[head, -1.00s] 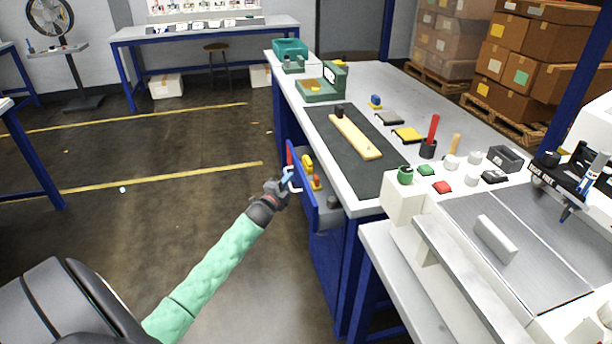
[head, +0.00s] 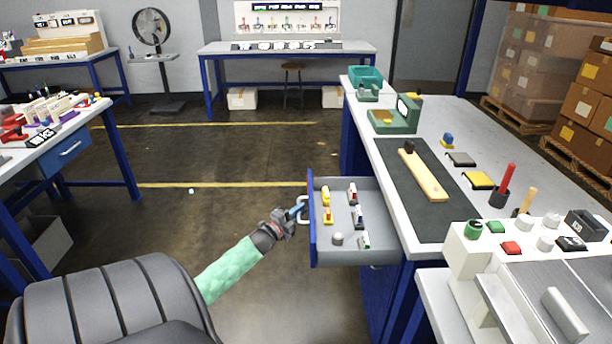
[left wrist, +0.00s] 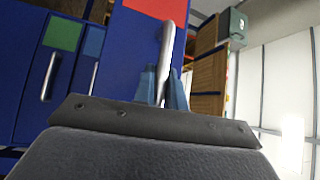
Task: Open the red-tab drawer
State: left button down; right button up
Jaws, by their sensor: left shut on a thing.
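The red-tab drawer (head: 335,258) is pulled well out from under the workbench in the head view. Its grey tray holds several small items, some with yellow, red or blue parts. My left gripper (head: 299,211) is at the outer side of the blue front and shut on the drawer's pale handle (head: 303,208). In the left wrist view, the fingertips (left wrist: 164,88) close around the metal handle (left wrist: 167,50), below the red tab (left wrist: 155,8) on the blue front. My right gripper is not in view.
The workbench (head: 450,110) carries a dark mat (head: 425,205), a wooden bar and small tools. The plotter (head: 480,275) stands at the right front. Blue fronts with a green tab (left wrist: 63,33) and a blue tab (left wrist: 94,42) show in the left wrist view. Floor left of the drawer is clear.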

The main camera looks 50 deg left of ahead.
pick_arm(q)
jog(key=shift+f, duration=0.1)
jog(key=c, duration=1.5)
grip_release()
jog(key=shift+o, duration=0.2)
jog(key=s+f, duration=0.1)
jog(key=s, duration=0.6)
jog(key=shift+s+d+b, duration=0.3)
jog(key=shift+s+b, duration=0.05)
jog(key=shift+s, duration=0.05)
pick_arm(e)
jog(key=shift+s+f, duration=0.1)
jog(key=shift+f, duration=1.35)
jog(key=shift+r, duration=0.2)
